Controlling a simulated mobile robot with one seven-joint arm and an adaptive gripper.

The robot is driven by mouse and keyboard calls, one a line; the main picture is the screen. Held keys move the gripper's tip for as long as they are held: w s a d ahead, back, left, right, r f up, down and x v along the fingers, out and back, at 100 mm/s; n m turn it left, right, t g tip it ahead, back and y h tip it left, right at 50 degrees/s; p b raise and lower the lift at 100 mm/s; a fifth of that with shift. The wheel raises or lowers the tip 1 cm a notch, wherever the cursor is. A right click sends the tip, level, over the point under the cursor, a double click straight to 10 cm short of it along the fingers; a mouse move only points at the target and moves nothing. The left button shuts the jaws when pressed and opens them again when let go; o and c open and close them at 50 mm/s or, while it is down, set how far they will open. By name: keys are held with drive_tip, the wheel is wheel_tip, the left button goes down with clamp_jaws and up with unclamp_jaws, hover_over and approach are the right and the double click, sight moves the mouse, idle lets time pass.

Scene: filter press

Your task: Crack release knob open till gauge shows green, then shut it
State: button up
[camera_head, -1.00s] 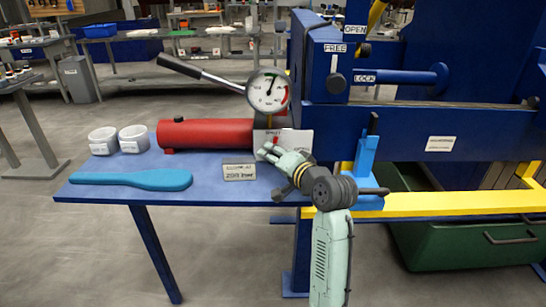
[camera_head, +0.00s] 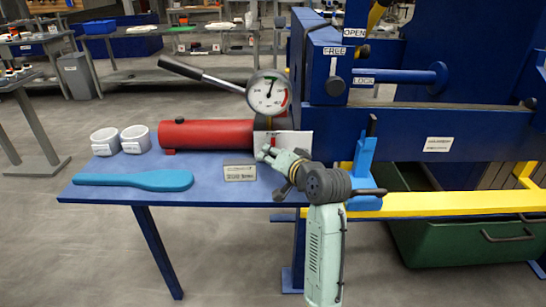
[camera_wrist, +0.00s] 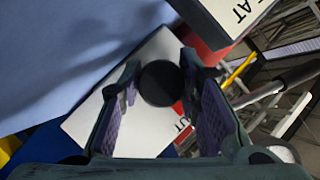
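The release knob (camera_wrist: 160,83) is a round black knob in front of a white plate (camera_wrist: 88,122), seen end-on in the wrist view. My gripper (camera_wrist: 160,76) has one finger on each side of it, and both fingertips appear to touch its sides. In the head view my gripper (camera_head: 268,155) is at the plate below the gauge, and the knob is hidden there. The round white gauge (camera_head: 268,93) has green and red on its scale. Its needle points up and slightly right, at or near the green; the exact reading is too small to tell.
A red cylinder (camera_head: 207,134) with a long pump lever (camera_head: 205,77) lies on the blue table (camera_head: 120,192). Two white cups (camera_head: 135,139), a blue paddle (camera_head: 135,180) and a small sign (camera_head: 240,172) are there too. The blue press frame (camera_head: 400,130) stands at right.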

drive_tip(key=shift+o, duration=0.7)
drive_tip(key=shift+s, duration=0.1)
drive_tip(key=v, duration=1.2)
drive_tip(key=shift+r, duration=0.1)
